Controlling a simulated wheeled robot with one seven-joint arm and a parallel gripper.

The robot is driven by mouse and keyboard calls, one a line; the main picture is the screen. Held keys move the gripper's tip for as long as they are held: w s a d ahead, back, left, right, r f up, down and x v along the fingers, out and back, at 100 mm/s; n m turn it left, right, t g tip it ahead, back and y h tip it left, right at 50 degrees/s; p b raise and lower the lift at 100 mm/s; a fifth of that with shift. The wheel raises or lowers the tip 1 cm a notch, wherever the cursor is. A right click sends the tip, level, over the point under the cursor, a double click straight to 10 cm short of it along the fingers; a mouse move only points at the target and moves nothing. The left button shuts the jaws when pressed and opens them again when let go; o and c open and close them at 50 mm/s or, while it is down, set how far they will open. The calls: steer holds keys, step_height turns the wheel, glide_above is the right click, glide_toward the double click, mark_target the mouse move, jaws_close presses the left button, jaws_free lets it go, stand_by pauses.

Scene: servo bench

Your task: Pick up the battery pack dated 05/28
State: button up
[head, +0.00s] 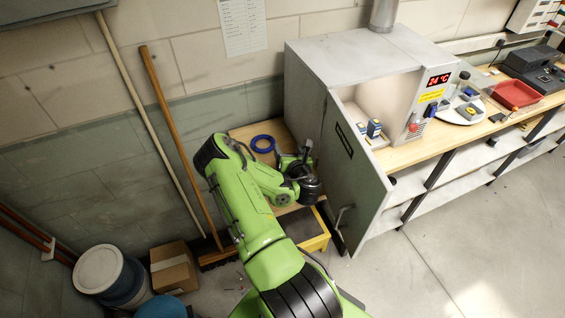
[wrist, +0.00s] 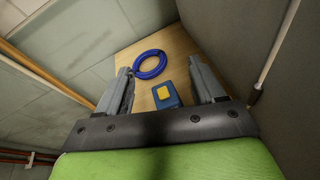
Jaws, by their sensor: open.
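A blue block with a yellow label (wrist: 165,95), looking like a battery pack, lies on the wooden bench top in the wrist view. Any date on it is too small to read. My gripper (wrist: 164,84) is open, with one finger to the left and one to the right of the block in the picture; I see no contact. In the head view my gripper (head: 296,162) is over the bench left of the cabinet, and I cannot make out this block there. Small blue packs (head: 374,128) stand inside the open cabinet; their dates are unreadable.
The grey cabinet's open door (head: 352,185) stands close to the right of my gripper. A red tray (head: 516,94) is on the right bench.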

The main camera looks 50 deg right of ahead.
steer(key=f+n, duration=0.1)
steer(key=s+a+f+n+y, duration=0.1)
steer(key=a+f+n+y, duration=0.1)
steer(key=f+n, duration=0.1)
steer(key=shift+s, duration=0.2)
steer(key=p+x, duration=0.2)
steer(key=x, duration=0.5)
steer(key=shift+w+f, duration=0.15)
steer(key=shift+w, duration=0.05)
steer(key=c, duration=1.1)
